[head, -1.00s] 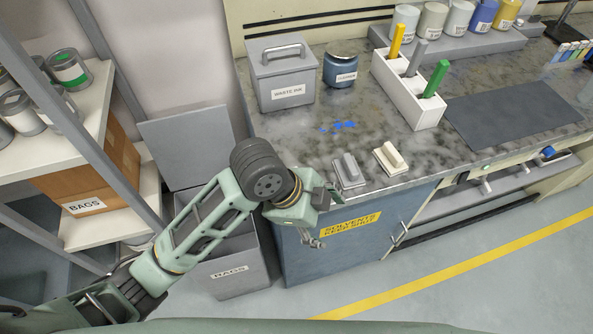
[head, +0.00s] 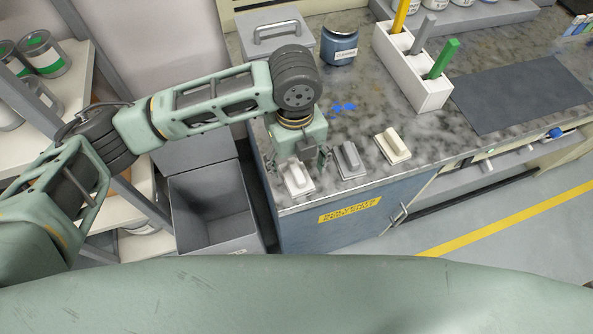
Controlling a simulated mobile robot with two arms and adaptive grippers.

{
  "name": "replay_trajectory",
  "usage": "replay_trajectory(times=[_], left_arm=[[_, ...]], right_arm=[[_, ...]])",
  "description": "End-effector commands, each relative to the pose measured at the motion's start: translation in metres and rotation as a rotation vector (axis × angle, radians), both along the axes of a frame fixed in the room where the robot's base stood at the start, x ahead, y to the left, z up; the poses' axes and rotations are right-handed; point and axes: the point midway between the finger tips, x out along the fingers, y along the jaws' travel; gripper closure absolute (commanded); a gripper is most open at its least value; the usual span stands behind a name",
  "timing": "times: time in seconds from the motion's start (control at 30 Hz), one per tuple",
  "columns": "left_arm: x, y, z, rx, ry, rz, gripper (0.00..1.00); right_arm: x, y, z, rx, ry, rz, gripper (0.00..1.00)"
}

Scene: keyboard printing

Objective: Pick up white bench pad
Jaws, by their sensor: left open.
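The white bench pad (head: 297,183), a flat block with a raised handle, lies on the speckled counter near its front left corner. My left gripper (head: 298,164) points down above it and is open. Its fingers show on either side of the pad's handle. I cannot tell whether they touch it. The far part of the pad is hidden under the gripper. My right gripper is not in view.
A grey pad (head: 351,161) sits just right of the gripper, and a cream pad (head: 393,147) further right. Behind are a lidded grey bin (head: 268,27), a blue jar (head: 340,46) and a white holder (head: 428,94). A blue smear (head: 343,107) marks the counter (head: 375,115).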

Motion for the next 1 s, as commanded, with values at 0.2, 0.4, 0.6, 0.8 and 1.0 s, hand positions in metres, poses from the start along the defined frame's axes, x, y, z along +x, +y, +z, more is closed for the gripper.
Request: replay_trajectory(times=[0.2, 0.4, 0.6, 0.8, 1.0], left_arm=[[-0.003, -0.002, -0.032, 0.002, 0.003, 0.002, 0.33], [-0.003, -0.002, -0.045, 0.0, -0.001, 0.001, 0.33], [-0.003, -0.002, -0.045, -0.001, -0.001, 0.001, 0.35], [-0.003, -0.002, -0.045, -0.001, -0.001, 0.001, 0.53], [-0.002, -0.002, -0.044, -0.001, -0.001, 0.001, 0.7]], right_arm=[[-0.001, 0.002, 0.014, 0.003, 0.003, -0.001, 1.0], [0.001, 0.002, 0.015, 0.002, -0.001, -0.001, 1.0], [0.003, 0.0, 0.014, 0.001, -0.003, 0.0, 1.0], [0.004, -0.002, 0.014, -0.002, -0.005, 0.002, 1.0], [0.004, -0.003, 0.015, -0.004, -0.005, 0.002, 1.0]])
